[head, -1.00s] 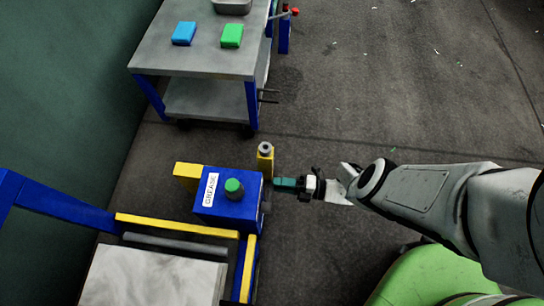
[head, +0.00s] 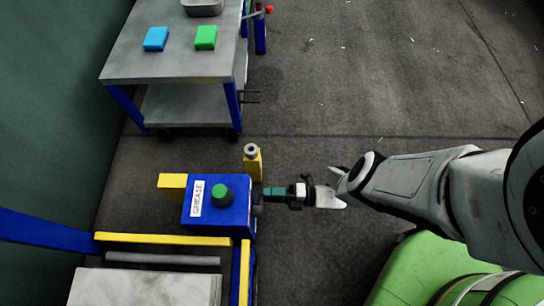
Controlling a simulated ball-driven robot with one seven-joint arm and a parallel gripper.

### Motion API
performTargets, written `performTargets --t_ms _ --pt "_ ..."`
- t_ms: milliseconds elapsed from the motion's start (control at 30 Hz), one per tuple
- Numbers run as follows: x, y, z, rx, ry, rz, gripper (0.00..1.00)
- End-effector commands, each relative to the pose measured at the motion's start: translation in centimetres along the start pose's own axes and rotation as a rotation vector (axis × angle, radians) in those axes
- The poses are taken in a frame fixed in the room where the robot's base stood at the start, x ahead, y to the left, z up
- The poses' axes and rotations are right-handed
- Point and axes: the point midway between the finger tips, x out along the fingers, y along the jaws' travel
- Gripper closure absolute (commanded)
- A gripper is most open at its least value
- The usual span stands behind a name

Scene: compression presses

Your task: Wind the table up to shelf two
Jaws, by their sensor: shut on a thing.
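A blue gearbox (head: 236,216) with a green knob (head: 222,194) and a "GREASE" label stands at lower centre-left. A short grey shaft (head: 258,211) sticks out of its right side. My gripper (head: 275,194) is beside that side, its teal fingers shut on what seems to be the crank handle, which they mostly hide. The table seems to be the pale slab (head: 140,288) at lower left, cut off by the picture edge, inside a yellow and blue frame (head: 160,240). No marked shelf two can be made out.
A grey-topped trolley (head: 180,68) stands beyond the gearbox, carrying a blue block (head: 156,38), a green block (head: 205,37) and a metal tray (head: 203,6). A yellow post (head: 253,166) rises just behind the gripper. A green wall is at left.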

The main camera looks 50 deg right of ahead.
Motion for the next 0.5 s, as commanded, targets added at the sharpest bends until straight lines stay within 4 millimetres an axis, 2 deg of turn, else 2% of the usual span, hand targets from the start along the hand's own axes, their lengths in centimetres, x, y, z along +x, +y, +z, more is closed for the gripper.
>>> performTargets --t_ms 33,233,267,400,500 --pt "0.01 -0.41 -1.83 0.018 0.034 0.000 1.00" --pt "0.03 -0.40 -1.86 0.018 0.036 -0.001 1.00" --pt "0.03 -0.40 -1.86 0.019 0.036 -0.001 0.64" --pt "0.02 -0.40 -1.84 0.019 0.035 -0.001 0.52" --pt "0.01 -0.41 -1.80 0.020 0.033 -0.001 0.52"
